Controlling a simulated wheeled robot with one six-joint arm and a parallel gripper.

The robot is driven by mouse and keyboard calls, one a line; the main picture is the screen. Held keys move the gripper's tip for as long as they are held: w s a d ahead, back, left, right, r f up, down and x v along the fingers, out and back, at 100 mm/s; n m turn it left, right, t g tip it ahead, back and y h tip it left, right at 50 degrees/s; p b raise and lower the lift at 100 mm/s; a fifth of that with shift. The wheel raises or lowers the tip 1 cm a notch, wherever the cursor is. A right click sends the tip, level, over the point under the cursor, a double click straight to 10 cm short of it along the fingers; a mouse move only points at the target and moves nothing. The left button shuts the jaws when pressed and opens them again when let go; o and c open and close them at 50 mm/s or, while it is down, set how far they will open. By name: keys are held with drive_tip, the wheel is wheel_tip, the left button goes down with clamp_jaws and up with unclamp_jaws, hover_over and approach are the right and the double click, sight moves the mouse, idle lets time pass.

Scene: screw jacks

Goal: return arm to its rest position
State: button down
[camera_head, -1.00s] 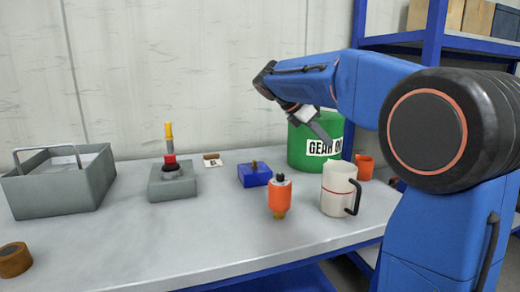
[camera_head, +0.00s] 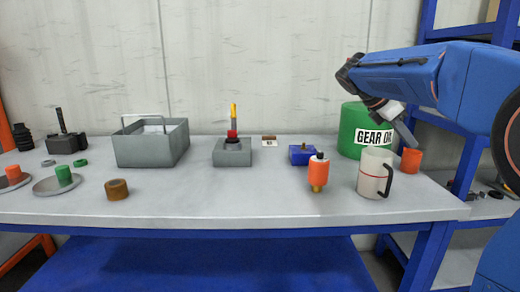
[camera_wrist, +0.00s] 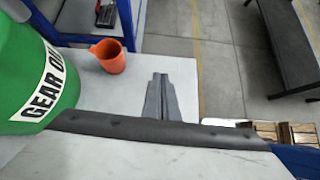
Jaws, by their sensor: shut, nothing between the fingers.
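My gripper (camera_head: 408,135) is at the right of the head view, above the bench, in front of the green gear oil drum. In the wrist view my gripper (camera_wrist: 161,80) shows its two grey fingers together with nothing between them. My blue arm is bent, reaching in from the right edge of the head view. The gripper is apart from the white mug (camera_head: 374,172) and the orange cup (camera_head: 411,160), which stand below and beside it.
The green drum (camera_head: 355,128) stands behind the mug. An orange bottle (camera_head: 318,172), a blue block (camera_head: 301,155), a grey screw jack (camera_head: 232,152) and a grey toolbox (camera_head: 152,145) stand leftward. The bench front (camera_head: 230,210) is mostly clear. Blue shelving (camera_head: 428,90) is at right.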

drive_tip(key=s+a+f+m+t+y, duration=0.1)
drive_tip(key=s+a+f+m+y, duration=0.2)
drive_tip(key=s+f+m, duration=0.3)
drive_tip(key=s+a+f+m+t+y, duration=0.2)
drive_tip(key=s+a+f+m, duration=0.3)
drive_tip(key=s+f, duration=0.6)
drive_tip(key=s+a+f+m+t+y, duration=0.2)
drive_tip(key=s+a+f+m+y, duration=0.2)
drive_tip(key=s, duration=1.1)
wheel_tip(320, 180, down, 4)
drive_tip(key=a+m, duration=0.2)
drive_tip(key=shift+s+f+m, duration=0.15)
drive_tip(key=shift+s+m, duration=0.15)
